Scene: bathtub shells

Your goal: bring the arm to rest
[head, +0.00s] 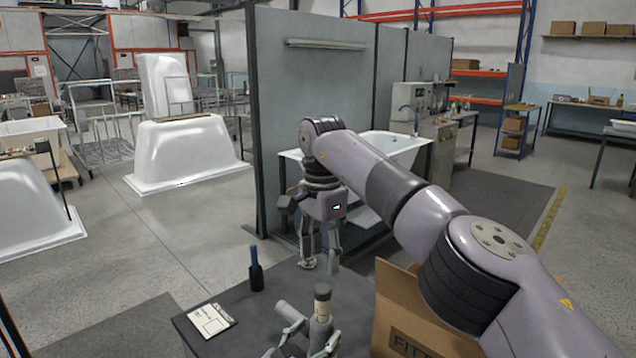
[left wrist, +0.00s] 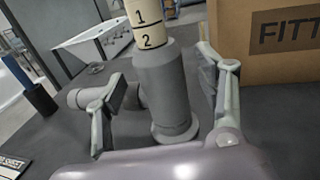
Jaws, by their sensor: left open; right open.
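My left gripper (head: 308,338) is low over the dark table, at the bottom of the head view. Its fingers are open. In the left wrist view the spread fingers (left wrist: 162,78) stand on either side of an upright grey fitting (left wrist: 165,95) with a cream band marked 1 and 2; clear gaps show on both sides. The fitting also shows in the head view (head: 322,308). A grey cylindrical piece (head: 287,310) sticks out to its left; I cannot tell whether it is joined. My right gripper (head: 320,262) is open and empty, pointing down above the table's far edge.
A grey partition (head: 310,110) and a white bathtub (head: 400,148) stand beyond.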

